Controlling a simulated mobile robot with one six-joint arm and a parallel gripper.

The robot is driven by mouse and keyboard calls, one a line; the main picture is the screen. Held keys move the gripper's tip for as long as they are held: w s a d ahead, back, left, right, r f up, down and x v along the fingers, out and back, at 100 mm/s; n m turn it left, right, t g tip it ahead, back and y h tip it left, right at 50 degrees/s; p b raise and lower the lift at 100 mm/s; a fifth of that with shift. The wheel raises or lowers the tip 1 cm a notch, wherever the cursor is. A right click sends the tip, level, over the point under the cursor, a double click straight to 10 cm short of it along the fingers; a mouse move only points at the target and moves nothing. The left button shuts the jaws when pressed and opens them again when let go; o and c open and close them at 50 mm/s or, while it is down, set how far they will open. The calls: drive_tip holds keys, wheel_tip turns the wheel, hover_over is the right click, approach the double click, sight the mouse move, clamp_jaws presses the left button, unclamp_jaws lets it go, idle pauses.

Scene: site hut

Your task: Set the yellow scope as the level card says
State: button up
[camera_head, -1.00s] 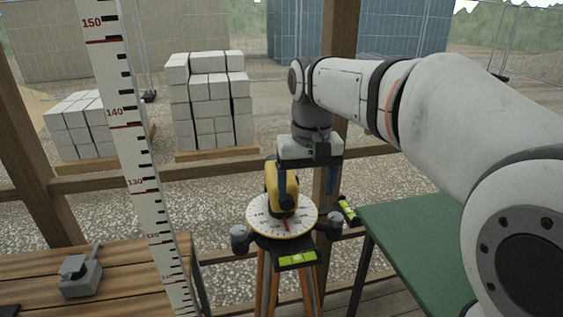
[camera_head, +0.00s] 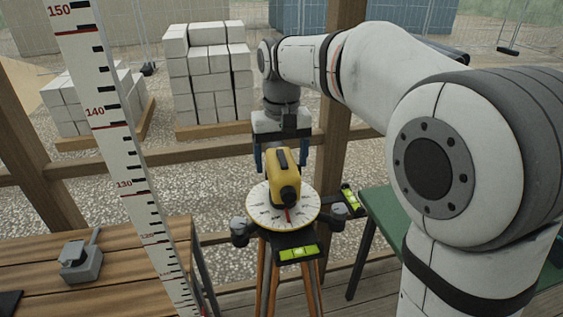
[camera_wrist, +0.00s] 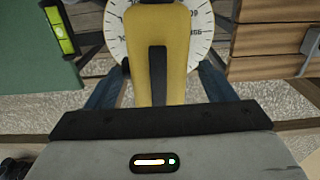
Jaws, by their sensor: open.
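The yellow scope (camera_head: 283,182) sits on a white graduated dial (camera_head: 262,212) on top of a tripod (camera_head: 268,275). Its round dark end faces the head camera, above a red mark on the dial. My gripper (camera_head: 283,168) is just behind the scope in the head view, fingers apart and pointing down. In the wrist view the blue fingers of my gripper (camera_wrist: 160,88) lie on either side of the yellow scope (camera_wrist: 180,60), with visible space beside it. A green vial (camera_head: 297,254) is at the tripod head's front. I cannot make out the level card.
A tall graduated staff (camera_head: 115,125) stands left of the tripod. A wooden bench (camera_head: 125,265) at left holds a small grey device (camera_head: 82,258). A green table (camera_head: 385,222) is at right, and another vial (camera_head: 349,200) is beside the dial. A wooden rail (camera_head: 130,163) runs behind.

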drive_tip(key=shift+f, duration=0.8)
drive_tip(key=shift+c, duration=0.6)
drive_tip(key=c, duration=1.2)
drive_tip(key=shift+c, duration=0.3)
